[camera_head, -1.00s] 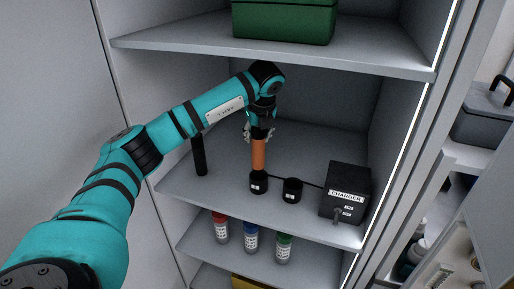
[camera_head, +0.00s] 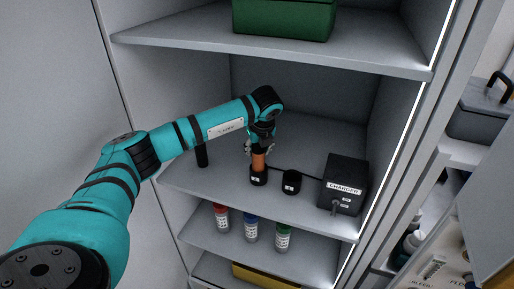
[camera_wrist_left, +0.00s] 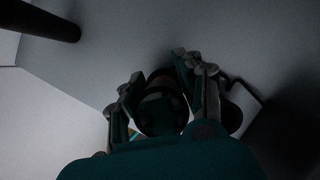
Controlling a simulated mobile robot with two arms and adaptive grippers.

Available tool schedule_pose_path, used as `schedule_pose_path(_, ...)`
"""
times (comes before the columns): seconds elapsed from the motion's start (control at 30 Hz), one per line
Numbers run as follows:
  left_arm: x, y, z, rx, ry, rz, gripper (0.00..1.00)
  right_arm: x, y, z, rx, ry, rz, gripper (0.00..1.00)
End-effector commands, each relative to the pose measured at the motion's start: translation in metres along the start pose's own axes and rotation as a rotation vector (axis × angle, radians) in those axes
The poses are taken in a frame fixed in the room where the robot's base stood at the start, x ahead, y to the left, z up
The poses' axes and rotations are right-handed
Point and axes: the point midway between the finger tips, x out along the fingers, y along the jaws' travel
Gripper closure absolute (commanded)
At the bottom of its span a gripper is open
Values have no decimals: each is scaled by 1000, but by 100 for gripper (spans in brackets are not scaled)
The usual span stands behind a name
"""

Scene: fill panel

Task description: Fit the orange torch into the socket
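The orange torch (camera_head: 258,161) stands upright, with its lower end in the mouth of the left black socket (camera_head: 258,178) on the middle shelf. How deep it sits is hard to tell. My left gripper (camera_head: 260,147) comes from above with its fingers closed around the torch's upper part. In the left wrist view the torch's dark round end (camera_wrist_left: 160,108) lies between the two fingers (camera_wrist_left: 160,95). A second black socket (camera_head: 291,182) stands empty to the right. My right gripper is not in view.
A black charger box (camera_head: 344,184) is cabled to the sockets at the right. A black cylinder (camera_head: 202,157) stands at the left, partly behind my arm. A green box (camera_head: 285,18) sits above. Bottles with red, blue (camera_head: 251,228) and green caps stand below.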

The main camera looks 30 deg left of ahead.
Motion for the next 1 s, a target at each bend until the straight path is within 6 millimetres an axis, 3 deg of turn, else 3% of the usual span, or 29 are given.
schedule_pose_path(0.03,-1,0,0,0,0,-1,56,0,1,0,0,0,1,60)
schedule_pose_path(0.13,-1,0,0,0,0,-1,44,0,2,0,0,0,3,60)
schedule_pose_path(0.5,-8,-1,1,0,-1,-4,44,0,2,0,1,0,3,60)
schedule_pose_path(0.83,-61,-1,1,0,-2,-4,44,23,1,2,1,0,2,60)
schedule_pose_path(1.0,-76,-1,1,1,-1,-3,44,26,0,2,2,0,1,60)
